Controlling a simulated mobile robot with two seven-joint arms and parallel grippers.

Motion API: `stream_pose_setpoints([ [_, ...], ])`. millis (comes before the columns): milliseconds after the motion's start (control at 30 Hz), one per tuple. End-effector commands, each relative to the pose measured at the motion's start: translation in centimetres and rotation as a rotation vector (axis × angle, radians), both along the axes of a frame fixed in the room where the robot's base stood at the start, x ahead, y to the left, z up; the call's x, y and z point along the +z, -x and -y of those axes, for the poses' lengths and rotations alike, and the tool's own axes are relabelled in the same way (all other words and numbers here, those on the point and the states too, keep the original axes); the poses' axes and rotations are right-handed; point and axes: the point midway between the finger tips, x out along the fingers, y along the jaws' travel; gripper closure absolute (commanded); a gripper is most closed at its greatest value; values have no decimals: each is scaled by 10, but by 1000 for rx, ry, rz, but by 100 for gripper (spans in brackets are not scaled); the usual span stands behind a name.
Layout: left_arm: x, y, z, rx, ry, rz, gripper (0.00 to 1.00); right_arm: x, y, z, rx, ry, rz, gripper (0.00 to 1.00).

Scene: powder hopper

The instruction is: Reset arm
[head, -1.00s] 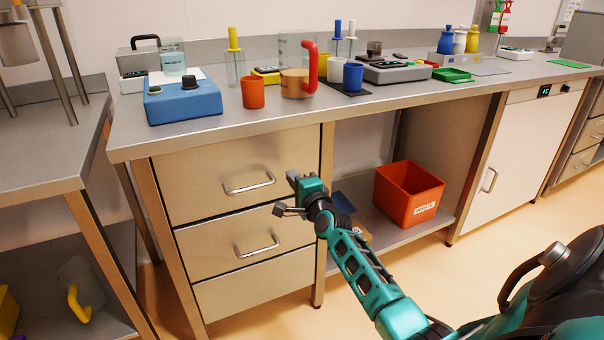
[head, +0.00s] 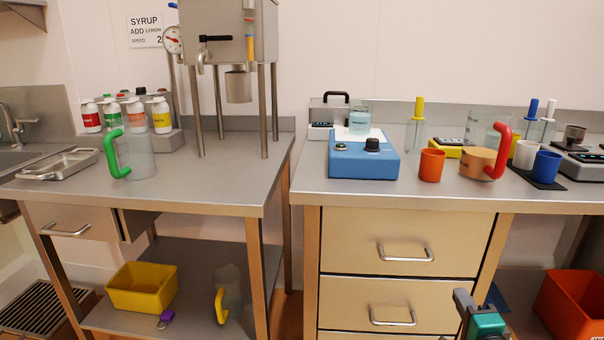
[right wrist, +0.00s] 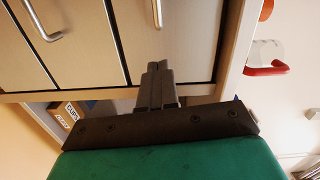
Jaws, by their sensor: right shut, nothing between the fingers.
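My right gripper (head: 466,305) shows at the bottom of the head view, in front of the drawer unit below the right-hand counter. In the right wrist view its fingers (right wrist: 157,80) are together with nothing between them. The drawer fronts with their handles (right wrist: 125,10) lie beyond the fingertips; I cannot tell the exact gap. My left gripper is not in view.
The right counter (head: 330,190) holds a blue device (head: 350,160), an orange cup (head: 431,165) and a red-handled pitcher (head: 478,162). The left counter (head: 200,180) carries a steel hopper (head: 225,45) and a green-handled pitcher (head: 138,160). An orange bin (head: 572,305) stands lower right.

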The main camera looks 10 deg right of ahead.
Motion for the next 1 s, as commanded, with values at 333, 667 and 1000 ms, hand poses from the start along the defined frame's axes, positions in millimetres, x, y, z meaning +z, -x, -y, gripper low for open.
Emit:
stream_pose_setpoints([
  [333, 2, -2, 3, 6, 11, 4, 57, -84, 102, -174, 531, 933, -363, 100],
  [667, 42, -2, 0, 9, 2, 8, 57, -68, 181, -237, 820, 1451, -420, 100],
  [1000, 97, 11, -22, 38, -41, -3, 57, -8, 189, -220, 794, 1468, -454, 100],
])
